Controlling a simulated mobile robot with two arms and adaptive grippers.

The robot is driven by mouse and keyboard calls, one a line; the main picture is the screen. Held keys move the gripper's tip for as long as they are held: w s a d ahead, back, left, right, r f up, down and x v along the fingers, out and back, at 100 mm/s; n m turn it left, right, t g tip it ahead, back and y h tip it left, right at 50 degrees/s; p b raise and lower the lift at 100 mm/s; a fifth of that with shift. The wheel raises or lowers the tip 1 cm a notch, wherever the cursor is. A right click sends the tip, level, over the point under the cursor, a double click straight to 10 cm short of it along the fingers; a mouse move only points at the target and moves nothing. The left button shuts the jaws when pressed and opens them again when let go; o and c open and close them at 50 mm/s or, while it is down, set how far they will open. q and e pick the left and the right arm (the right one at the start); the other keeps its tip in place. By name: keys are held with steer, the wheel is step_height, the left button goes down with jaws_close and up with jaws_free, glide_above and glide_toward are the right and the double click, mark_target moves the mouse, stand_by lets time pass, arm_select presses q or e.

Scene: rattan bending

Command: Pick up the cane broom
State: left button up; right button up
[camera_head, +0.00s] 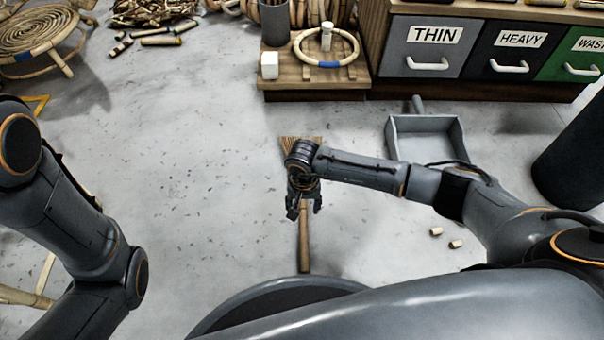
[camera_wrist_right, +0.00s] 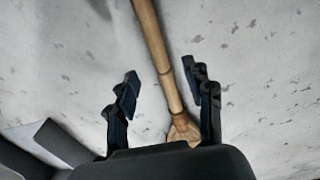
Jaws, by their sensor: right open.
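The cane broom (camera_head: 304,245) lies on the grey floor in front of me, its tan handle toward me and its straw head farther away, partly hidden behind my right wrist. My right gripper (camera_head: 303,211) is over the handle, fingers pointing toward me, open. In the right wrist view the handle (camera_wrist_right: 157,50) runs between the two spread fingers of the gripper (camera_wrist_right: 166,84), with a visible gap on each side. Part of the broom head (camera_wrist_right: 182,132) shows near the gripper's palm. Of my left arm only links show; its gripper is out of view.
A grey dustpan (camera_head: 428,128) lies right of the broom, beyond my right forearm. Two small cane pieces (camera_head: 445,238) lie on the floor at right. A low wooden platform (camera_head: 318,85) and labelled drawers (camera_head: 428,62) stand behind. The floor left of the broom is clear.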

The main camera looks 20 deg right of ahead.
mark_target(303, 213)
steer(key=shift+w+f+b, duration=0.15)
steer(key=shift+f+b, duration=1.1)
steer(key=shift+f, duration=0.1)
steer(key=shift+w+f+b, duration=0.15)
steer(key=shift+f+b, duration=1.1)
steer(key=shift+f, duration=0.1)
steer(key=shift+d+r, duration=0.1)
jaws_close()
